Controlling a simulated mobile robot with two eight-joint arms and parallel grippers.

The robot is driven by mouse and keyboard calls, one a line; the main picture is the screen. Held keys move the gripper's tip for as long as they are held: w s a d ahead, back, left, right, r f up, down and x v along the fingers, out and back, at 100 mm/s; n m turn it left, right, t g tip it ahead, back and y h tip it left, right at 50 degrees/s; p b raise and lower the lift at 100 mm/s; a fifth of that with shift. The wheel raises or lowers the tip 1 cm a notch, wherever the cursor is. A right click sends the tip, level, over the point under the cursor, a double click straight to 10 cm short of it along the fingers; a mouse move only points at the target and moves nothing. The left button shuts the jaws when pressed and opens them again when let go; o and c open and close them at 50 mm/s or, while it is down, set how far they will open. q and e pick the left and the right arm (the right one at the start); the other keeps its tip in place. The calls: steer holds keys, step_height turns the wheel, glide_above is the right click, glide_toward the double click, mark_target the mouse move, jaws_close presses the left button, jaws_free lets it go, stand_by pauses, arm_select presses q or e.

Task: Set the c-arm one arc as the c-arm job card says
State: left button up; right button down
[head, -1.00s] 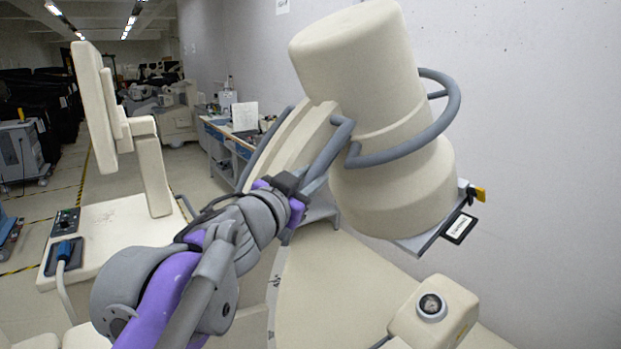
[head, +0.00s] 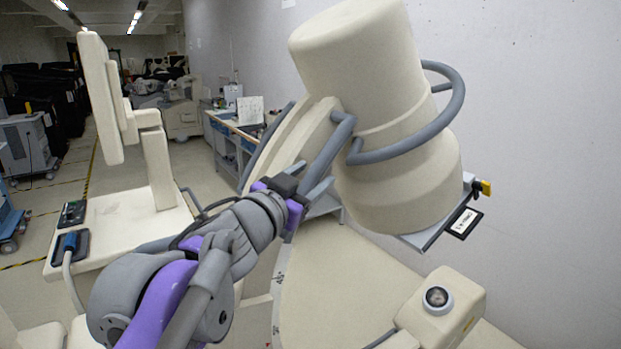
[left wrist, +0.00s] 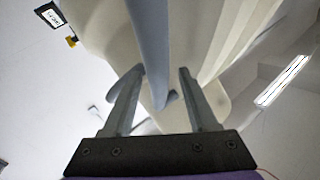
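The c-arm one has a large cream drum-shaped head (head: 375,80) with a grey ring handle (head: 440,125) in the head view. A small label tag (head: 465,222) and a yellow-tipped knob (head: 484,187) sit at its lower edge. Its cream curved arc (head: 290,145) runs behind. A marked scale edge (head: 278,290) shows lower down. My left gripper (head: 312,178) is open at the lower end of a grey handle bar (head: 338,140). In the left wrist view the bar (left wrist: 150,40) runs between the spread fingers (left wrist: 160,70), apart from both. My right gripper is not in view.
A cream housing with a round dial (head: 437,298) stands at lower right. A monitor cart (head: 130,230) with a control panel is at left. A bench (head: 228,135) with a white sheet (head: 250,110) is behind. A wall closes the right side. Aisle floor is open at far left.

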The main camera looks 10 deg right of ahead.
arm_select(q)
steer(key=shift+s, duration=0.1)
steer(key=shift+s+a+f, duration=0.1)
steer(key=shift+s+a, duration=0.3)
steer(key=shift+a, duration=0.05)
steer(key=b+v, duration=0.2)
steer(key=v, duration=0.7)
steer(key=shift+s, duration=0.2)
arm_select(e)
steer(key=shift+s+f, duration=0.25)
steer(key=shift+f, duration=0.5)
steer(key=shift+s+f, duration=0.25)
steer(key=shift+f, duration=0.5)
arm_select(q)
steer(key=shift+a, duration=0.15)
